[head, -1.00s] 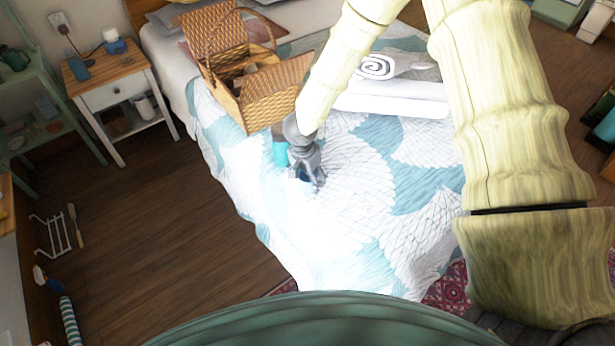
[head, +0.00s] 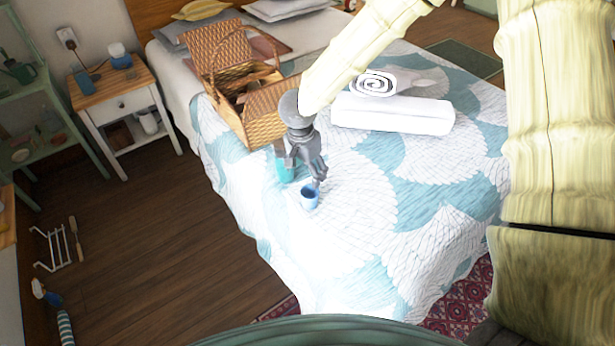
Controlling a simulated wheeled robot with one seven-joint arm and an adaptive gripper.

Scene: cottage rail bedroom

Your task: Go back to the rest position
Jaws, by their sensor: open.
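My gripper (head: 302,178) is over the near left part of the bed, pointing down, with its fingers apart. My arm reaches in from the upper right.
An open wicker basket (head: 262,125) stands on the bed (head: 400,240) behind my gripper. White towels (head: 395,115), folded and rolled, lie to its right. A nightstand (head: 122,103) is at the left. The near quilt is clear. A rack (head: 52,247) lies on the floor.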

